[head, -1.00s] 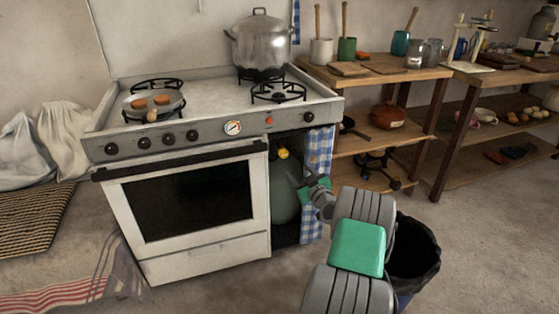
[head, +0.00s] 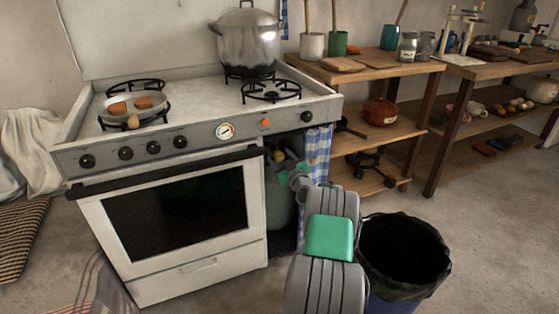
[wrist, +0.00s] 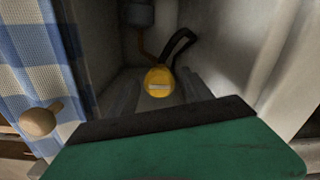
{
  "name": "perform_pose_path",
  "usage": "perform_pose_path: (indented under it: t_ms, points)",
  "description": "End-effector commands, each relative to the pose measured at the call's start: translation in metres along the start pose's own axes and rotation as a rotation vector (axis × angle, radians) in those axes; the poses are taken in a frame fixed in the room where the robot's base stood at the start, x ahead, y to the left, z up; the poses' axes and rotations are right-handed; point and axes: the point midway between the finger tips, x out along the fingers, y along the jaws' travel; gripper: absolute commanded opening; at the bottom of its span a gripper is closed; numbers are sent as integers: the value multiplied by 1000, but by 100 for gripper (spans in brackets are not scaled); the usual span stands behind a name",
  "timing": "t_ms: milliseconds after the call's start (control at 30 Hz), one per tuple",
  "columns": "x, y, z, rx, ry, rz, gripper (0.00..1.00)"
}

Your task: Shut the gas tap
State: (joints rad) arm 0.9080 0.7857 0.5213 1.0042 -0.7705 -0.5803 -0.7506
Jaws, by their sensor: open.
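The yellow gas tap (wrist: 158,76) is in the middle of the wrist view, with a pale bar across its face and a dark hose beside it. In the head view the yellow tap (head: 278,156) shows small above the green gas cylinder (head: 278,205), inside the open bay right of the oven. My gripper (head: 286,166) is open and empty, reaching into the bay close to the tap. It looks apart from the tap. My arm hides part of the cylinder.
A blue checked curtain (head: 318,150) hangs at the bay's right edge, close to my arm; it also shows in the wrist view (wrist: 35,55). The white stove (head: 170,235) stands left. A black-lined bin (head: 404,250) stands right of my arm. A wooden shelf (head: 385,130) stands behind.

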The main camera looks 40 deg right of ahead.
Motion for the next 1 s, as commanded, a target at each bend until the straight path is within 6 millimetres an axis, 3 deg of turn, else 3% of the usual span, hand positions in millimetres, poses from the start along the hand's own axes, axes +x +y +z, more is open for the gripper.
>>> perform_pose_path:
  t_ms: [233, 900, 1000]
  points:
    - [2, 0, -1, 0, 0, 0, 59]
    - [2, 0, 0, 0, 0, 0, 4]
    - [2, 0, 0, 0, 0, 0, 0]
